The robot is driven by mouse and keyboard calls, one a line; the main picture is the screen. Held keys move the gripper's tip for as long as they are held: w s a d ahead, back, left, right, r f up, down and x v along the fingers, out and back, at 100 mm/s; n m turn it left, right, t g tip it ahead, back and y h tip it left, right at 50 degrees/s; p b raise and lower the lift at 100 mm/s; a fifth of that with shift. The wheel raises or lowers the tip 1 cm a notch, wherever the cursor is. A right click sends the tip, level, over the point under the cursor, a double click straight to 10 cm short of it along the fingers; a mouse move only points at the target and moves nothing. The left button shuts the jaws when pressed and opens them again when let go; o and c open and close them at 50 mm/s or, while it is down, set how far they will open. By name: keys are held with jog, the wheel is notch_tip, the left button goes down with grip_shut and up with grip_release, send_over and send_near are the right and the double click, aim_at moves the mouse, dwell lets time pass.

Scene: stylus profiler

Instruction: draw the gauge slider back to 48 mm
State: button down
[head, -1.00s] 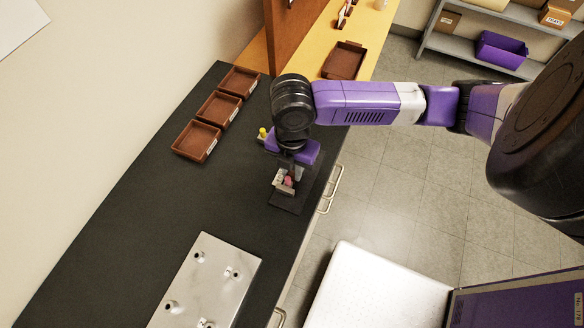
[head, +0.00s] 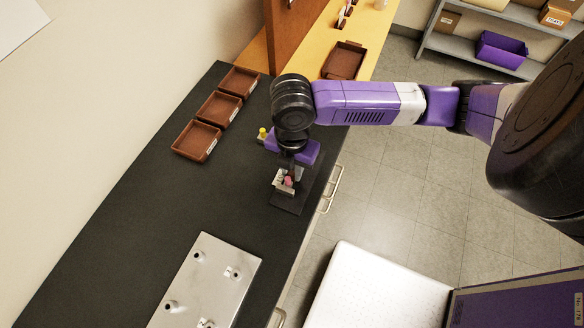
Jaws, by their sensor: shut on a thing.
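The gauge (head: 287,208) is a dark, flat base lying on the black counter near its right edge. A small pink part (head: 289,181), which looks like the slider's knob, sits on it beside a pale grey block (head: 280,184). My gripper (head: 289,176) points down over the gauge from the purple wrist, and its fingers are shut on the pink part. The fingertips and much of the gauge are hidden by the wrist. Any scale marks are too small to read.
Three brown trays (head: 196,141) stand along the wall side. A small yellow-topped item (head: 262,134) is left of the wrist. The counter between plate and gauge is clear.

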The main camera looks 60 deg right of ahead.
jog(key=shift+d, duration=1.7)
jog(key=c, duration=1.2)
grip_release()
jog(key=shift+c, duration=0.2)
jog(key=shift+r, duration=0.1)
notch_tip(320, 180, up, 8)
jog(key=shift+f, duration=0.2)
